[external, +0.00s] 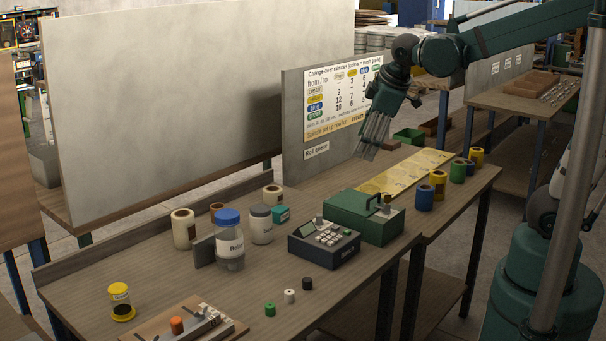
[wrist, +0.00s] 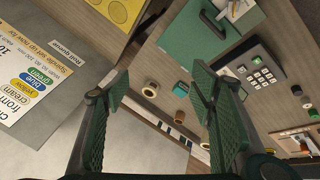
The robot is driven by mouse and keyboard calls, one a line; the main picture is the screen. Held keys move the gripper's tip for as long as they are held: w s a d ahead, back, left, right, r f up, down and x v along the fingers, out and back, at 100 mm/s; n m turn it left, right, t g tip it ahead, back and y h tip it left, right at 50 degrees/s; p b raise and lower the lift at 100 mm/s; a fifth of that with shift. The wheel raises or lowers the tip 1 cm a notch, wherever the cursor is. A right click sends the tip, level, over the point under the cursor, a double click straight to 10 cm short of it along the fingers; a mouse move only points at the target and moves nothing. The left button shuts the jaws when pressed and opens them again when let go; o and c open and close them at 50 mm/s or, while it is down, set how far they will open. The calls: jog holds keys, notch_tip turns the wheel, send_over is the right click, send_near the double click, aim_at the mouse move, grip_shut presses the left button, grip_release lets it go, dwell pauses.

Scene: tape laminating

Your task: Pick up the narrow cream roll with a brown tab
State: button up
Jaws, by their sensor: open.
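Two cream rolls with brown centres stand on the bench in the external view: one at the back (external: 272,199) beside a small teal box, and a taller-looking one (external: 184,231) further left. I cannot tell which is the narrow one, and no brown tab is clear. In the wrist view one cream roll (wrist: 150,89) shows between my fingers, well beyond them. My gripper (external: 366,150) is open and empty, high above the back of the bench, right of the rolls. Its two green pads show apart in the wrist view (wrist: 160,84).
A blue-lidded jar (external: 229,243), grey-lidded jar (external: 261,226) and teal box (external: 281,216) crowd the rolls. A green case (external: 362,222) and keypad device (external: 324,246) stand to the right. A sign board (external: 292,130) rises behind. Blue, green and yellow rolls line the far right.

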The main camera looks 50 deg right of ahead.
jog(key=w+a+n+p, duration=0.15)
jog(key=w+n, duration=0.25)
jog(key=w, duration=0.4)
jog(key=n+g+h+p, duration=0.3)
jog(key=n+p, duration=0.4)
jog(key=n, duration=0.4)
send_over(269, 192)
jog(key=f, duration=1.4)
jog(key=shift+s+d, duration=0.15)
jog(key=shift+s, duration=0.05)
jog(key=shift+w+f, duration=0.2)
jog(key=shift+f, duration=0.2)
jog(key=shift+b+x, duration=0.3)
jog(key=shift+x, duration=0.95)
jog(key=shift+f, duration=0.1)
jog(key=shift+x, duration=2.55)
jog(key=shift+s, duration=0.1)
